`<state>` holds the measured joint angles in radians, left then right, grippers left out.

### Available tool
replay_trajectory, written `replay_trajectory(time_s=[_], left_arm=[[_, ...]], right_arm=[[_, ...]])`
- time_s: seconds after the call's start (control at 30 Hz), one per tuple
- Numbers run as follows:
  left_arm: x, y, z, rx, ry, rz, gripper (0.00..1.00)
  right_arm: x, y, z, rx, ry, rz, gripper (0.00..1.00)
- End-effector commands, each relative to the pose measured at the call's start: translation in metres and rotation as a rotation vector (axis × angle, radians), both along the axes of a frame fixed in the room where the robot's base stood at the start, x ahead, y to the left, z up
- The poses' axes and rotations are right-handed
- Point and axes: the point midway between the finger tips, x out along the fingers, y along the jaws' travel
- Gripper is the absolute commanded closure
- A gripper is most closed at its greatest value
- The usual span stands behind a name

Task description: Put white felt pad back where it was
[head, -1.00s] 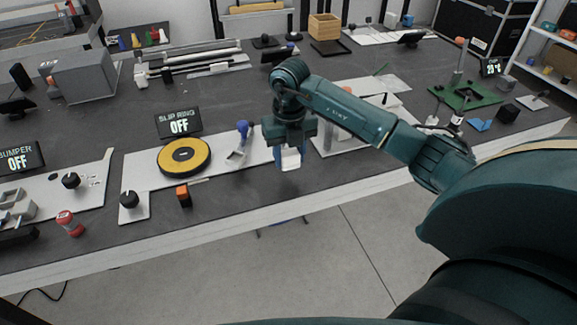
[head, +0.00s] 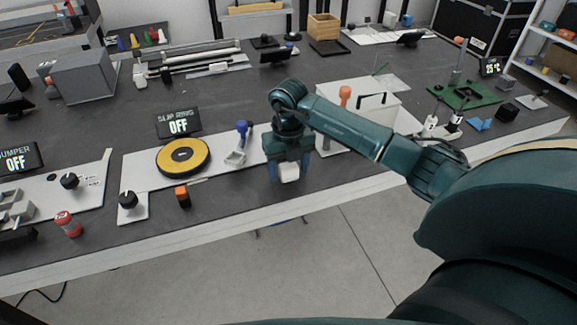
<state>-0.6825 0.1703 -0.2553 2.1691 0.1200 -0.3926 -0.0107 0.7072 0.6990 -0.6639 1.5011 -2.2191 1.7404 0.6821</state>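My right gripper (head: 289,175) points down over the front part of the dark table, just right of the slip ring board (head: 140,165). It is shut on a small white block, which looks like the white felt pad (head: 289,173). The pad shows between the fingertips, near the table's front edge. I cannot tell whether it touches the table or is held just above it. My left gripper is not in view.
A yellow and black ring (head: 183,157) and a blue-handled tool (head: 242,133) lie left of the gripper. An orange block (head: 183,196) sits near the front edge.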

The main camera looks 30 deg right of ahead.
Motion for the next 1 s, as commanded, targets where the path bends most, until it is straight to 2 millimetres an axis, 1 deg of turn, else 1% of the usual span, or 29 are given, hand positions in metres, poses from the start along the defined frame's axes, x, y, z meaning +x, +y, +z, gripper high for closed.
replay_trajectory(time_s=[0.23, 0.37, 0.47, 0.7, 0.8, 0.9, 1.0], left_arm=[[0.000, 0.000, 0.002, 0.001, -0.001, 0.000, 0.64], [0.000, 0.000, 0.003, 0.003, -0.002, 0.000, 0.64], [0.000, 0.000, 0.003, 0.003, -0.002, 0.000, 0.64], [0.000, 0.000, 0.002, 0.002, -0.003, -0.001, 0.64], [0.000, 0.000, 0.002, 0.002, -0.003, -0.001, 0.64], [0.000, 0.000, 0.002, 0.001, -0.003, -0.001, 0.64], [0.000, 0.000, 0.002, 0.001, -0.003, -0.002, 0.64]], right_arm=[[0.000, 0.000, 0.002, 0.000, -0.001, 0.000, 0.38], [0.001, 0.000, 0.012, 0.000, -0.004, 0.000, 0.38], [0.001, 0.000, 0.030, -0.001, -0.006, 0.000, 0.38], [0.001, 0.000, 0.083, -0.001, -0.006, 0.000, 0.38], [0.001, 0.000, 0.101, -0.001, -0.005, -0.001, 0.38], [0.001, 0.000, 0.113, 0.000, -0.003, 0.000, 0.38], [0.000, 0.000, 0.120, -0.001, -0.001, 0.000, 0.38]])
